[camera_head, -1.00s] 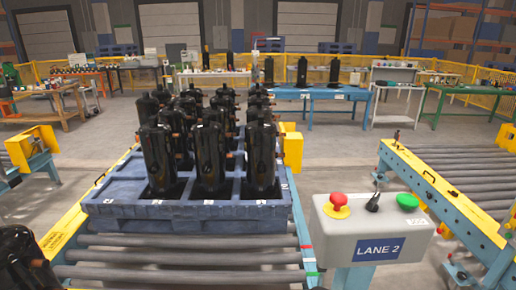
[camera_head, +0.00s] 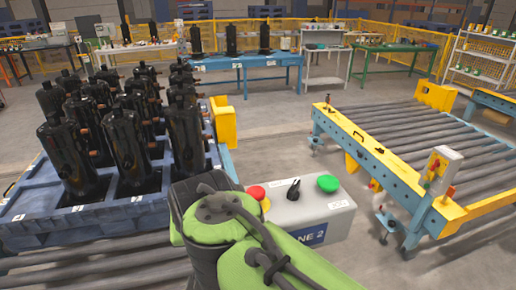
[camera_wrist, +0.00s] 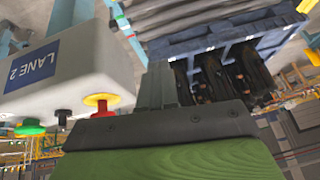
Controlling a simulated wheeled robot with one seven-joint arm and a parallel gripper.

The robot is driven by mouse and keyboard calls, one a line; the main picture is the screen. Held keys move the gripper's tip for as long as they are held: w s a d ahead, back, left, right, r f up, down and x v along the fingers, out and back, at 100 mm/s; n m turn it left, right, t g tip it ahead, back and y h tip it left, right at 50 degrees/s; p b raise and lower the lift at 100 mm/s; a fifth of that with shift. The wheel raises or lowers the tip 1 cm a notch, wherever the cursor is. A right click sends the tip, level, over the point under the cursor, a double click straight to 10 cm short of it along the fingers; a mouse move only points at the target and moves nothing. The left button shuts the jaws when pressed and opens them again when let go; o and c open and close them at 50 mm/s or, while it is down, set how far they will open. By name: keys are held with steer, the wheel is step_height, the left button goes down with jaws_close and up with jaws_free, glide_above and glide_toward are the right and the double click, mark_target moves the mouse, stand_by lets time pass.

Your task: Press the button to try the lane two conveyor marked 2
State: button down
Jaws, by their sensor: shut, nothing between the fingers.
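The grey-white control box (camera_head: 310,215) has a partly covered label, "NE 2", in the head view. Its top carries a red mushroom button (camera_head: 257,193) on a yellow base, a black selector (camera_head: 293,190) and a green button (camera_head: 327,183). The wrist view shows the box upside down, with its blue LANE 2 label (camera_wrist: 33,67), red button (camera_wrist: 102,102), black selector (camera_wrist: 63,117) and green button (camera_wrist: 30,127). My gripper (camera_wrist: 160,68) is shut and empty, beside the red button in the wrist picture. My green arm hides the box's left part in the head view; the fingertips are not clear there.
A blue pallet (camera_head: 110,215) with several black compressors stands left on the roller conveyor (camera_head: 100,262). Another roller conveyor (camera_head: 440,135) with a yellow and blue frame lies to the right. Bare floor shows between the box and that conveyor. Workbenches stand behind.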

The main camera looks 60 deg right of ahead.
steer(key=d+r+m+h+p, duration=0.1)
steer(key=d+r+m, duration=0.1)
steer(key=d+m, duration=0.1)
steer(key=d+r+m+g, duration=0.1)
steer(key=d+m, duration=0.1)
steer(key=d, duration=0.2)
steer(key=d+r+m+g+h+p, duration=0.1)
steer(key=d+r+m, duration=0.1)
steer(key=d+m, duration=0.1)
steer(key=shift+s+d+r+m+h+p, duration=0.1)
steer(key=shift+d+r+m+h+p, duration=0.1)
steer(key=shift+d, duration=0.25)
steer(key=shift+d+r+m+h+p, duration=0.1)
steer(key=shift+d+r, duration=0.05)
steer(key=shift+d, duration=0.25)
steer(key=s+d+r+m+g+h+p, duration=0.1)
steer(key=s+d+r+m+g+p, duration=0.1)
steer(key=d+m, duration=0.3)
step_height(320, 180, up, 5)
steer(key=m+g+p, duration=0.3)
steer(key=m+g, duration=0.3)
steer(key=m, duration=0.5)
glide_above(326, 181)
steer(key=shift+s+a+f+h, duration=0.1)
steer(key=shift+f+h, duration=0.15)
steer(key=shift+h, duration=0.05)
steer(key=shift+f, duration=0.1)
step_height(326, 181, down, 9)
steer(key=b, duration=0.8)
